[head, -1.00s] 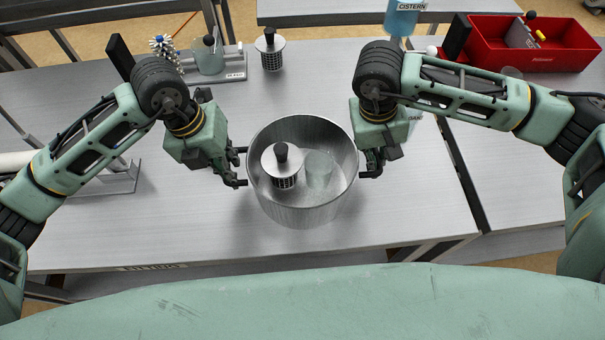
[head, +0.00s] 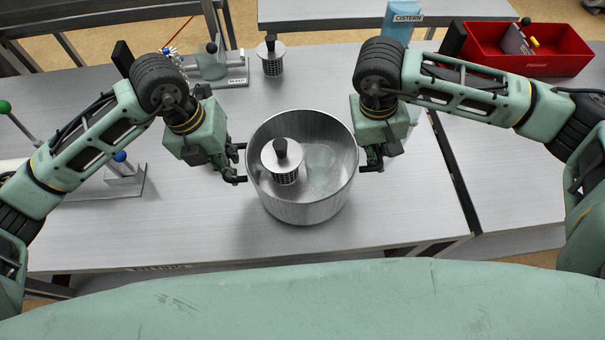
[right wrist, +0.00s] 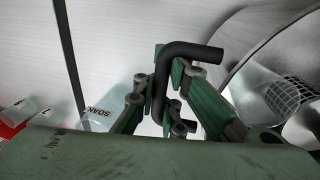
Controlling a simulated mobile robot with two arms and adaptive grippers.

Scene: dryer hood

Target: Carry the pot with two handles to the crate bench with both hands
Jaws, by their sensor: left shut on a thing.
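The steel pot (head: 302,212) is in the middle of the head view, upright and seemingly a little above the table. Inside are a lidded mesh basket (head: 283,160) with a black knob and a clear glass beaker (head: 319,160). My left gripper (head: 238,164) is shut on the pot's left handle. My right gripper (head: 372,162) is at the right handle; in the right wrist view its fingers (right wrist: 168,95) close around the black bent handle (right wrist: 187,50). The bench (head: 520,185) at the right, across a narrow gap, bears a red crate (head: 530,68).
Behind the pot stand another mesh basket (head: 271,57) and a holder with a glass beaker (head: 212,68). A blue cistern (head: 398,25) is behind my right arm. A small metal stand (head: 122,180) is at the left. The table's front (head: 330,240) is clear.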

